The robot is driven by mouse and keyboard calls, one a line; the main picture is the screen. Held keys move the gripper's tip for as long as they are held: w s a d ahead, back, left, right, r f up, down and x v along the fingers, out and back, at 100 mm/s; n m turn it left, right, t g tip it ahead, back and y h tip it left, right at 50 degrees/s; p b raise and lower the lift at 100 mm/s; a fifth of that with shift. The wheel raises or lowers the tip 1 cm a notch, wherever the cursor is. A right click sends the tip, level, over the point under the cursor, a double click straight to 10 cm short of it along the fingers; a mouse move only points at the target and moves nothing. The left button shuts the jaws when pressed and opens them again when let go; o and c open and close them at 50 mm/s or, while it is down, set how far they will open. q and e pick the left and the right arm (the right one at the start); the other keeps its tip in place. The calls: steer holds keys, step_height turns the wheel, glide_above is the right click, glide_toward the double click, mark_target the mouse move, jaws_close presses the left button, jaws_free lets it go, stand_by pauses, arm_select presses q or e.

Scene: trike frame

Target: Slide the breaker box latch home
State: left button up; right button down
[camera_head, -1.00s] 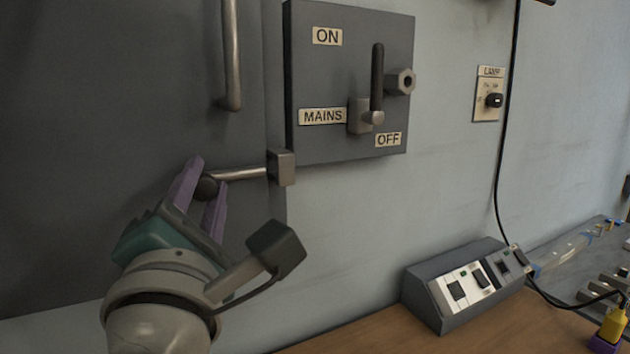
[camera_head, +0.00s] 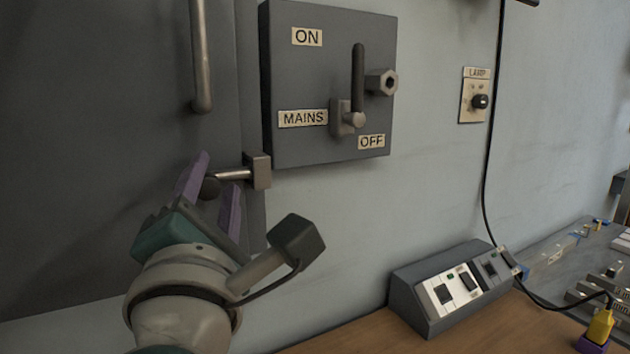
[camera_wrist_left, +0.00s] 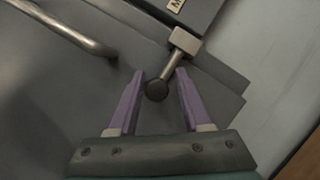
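The latch is a metal rod (camera_head: 232,174) with a round dark knob (camera_head: 210,187) at its left end. The rod's right end meets a square block (camera_head: 258,170) at the grey door's edge. My left gripper (camera_head: 216,176) has its two purple fingers apart, one on each side of the knob. In the left wrist view the knob (camera_wrist_left: 156,91) sits between the fingers, nearer the left one; I cannot tell whether that finger touches it. The rod (camera_wrist_left: 172,65) runs up to the block (camera_wrist_left: 185,41). My right gripper is out of view.
The grey breaker box (camera_head: 285,75) hangs above the block, its black lever (camera_head: 358,75) upright. A vertical door handle (camera_head: 201,60) is above my left gripper. A switch console (camera_head: 430,300) stands on the wooden bench (camera_head: 350,335). The wall between is clear.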

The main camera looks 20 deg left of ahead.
arm_select(q)
steer(key=shift+o, duration=0.8)
steer(key=shift+s, duration=0.1)
steer(key=b+v, duration=0.3)
steer(key=v, duration=0.7)
